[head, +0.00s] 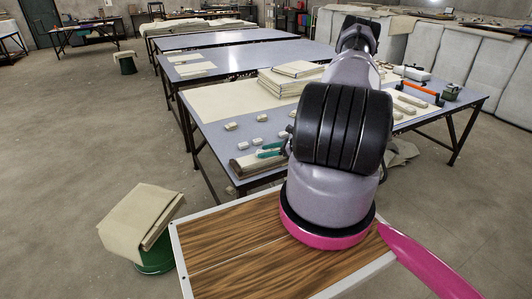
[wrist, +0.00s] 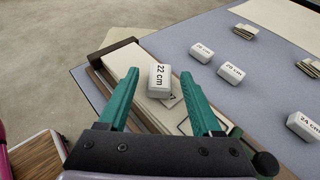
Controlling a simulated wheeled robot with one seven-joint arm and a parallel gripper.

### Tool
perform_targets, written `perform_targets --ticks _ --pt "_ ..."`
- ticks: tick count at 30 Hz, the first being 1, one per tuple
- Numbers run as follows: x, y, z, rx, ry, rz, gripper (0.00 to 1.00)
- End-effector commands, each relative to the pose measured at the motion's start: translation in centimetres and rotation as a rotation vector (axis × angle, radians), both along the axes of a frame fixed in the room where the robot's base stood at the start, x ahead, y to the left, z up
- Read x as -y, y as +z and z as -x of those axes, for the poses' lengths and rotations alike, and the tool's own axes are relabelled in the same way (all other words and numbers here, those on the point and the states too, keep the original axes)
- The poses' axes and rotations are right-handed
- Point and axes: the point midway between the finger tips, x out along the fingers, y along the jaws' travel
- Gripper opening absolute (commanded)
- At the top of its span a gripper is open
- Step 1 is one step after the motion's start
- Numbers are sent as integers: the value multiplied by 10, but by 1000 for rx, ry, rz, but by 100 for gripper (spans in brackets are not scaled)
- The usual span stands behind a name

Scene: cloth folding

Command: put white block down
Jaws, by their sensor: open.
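The white block (wrist: 159,82), marked "22 cm", sits between the two teal fingertips of my gripper (wrist: 160,75) in the wrist view. The fingers are open, with a gap visible on both sides of the block. The block appears to rest on a cream surface (wrist: 122,62) with a brown edge, near the corner of the grey-blue table (wrist: 185,30). A pale marked piece (wrist: 174,102) shows partly under or behind the block. In the head view my gripper (head: 270,150) is at the table's near left corner, mostly hidden by my arm.
Other white blocks stand to the right, one (wrist: 201,53) marked, another (wrist: 231,72) marked "20 cm", and one (wrist: 303,125) marked "24 cm". Folded cloth (head: 290,80) is stacked further back on the table. A cloth-topped green stool (head: 152,266) stands at lower left.

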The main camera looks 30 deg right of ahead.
Motion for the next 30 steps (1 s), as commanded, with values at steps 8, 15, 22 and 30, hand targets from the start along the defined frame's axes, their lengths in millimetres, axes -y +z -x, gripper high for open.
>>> perform_targets --ticks 8,15,22,30 --pt "39 21 34 -1 -5 2 66" --pt "68 38 62 0 -3 2 66" --pt "79 44 73 -1 -1 2 66" --pt "72 75 64 18 76 57 66"
